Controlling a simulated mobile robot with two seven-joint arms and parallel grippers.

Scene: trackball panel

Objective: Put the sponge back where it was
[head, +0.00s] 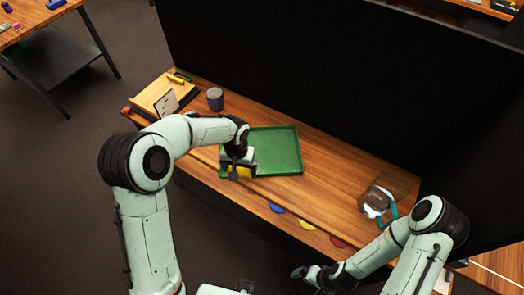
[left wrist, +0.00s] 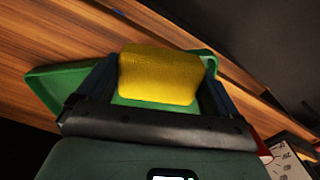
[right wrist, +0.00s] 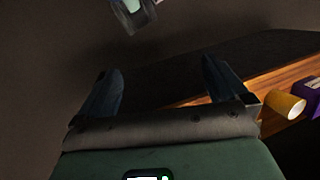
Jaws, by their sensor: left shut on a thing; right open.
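The yellow sponge (head: 244,173) is between the fingers of my left gripper (head: 238,170), at the front left part of the green tray (head: 283,150). In the left wrist view the sponge (left wrist: 158,76) fills the space between both fingers, with the tray (left wrist: 62,84) behind it. I cannot tell whether the sponge touches the tray. My right gripper (head: 308,272) is low, in front of the table's front edge. In the right wrist view its fingers (right wrist: 163,85) are apart with nothing between them.
A clear container (head: 388,185) stands at the right. A black panel (head: 300,70) rises behind. The table between tray and container is clear.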

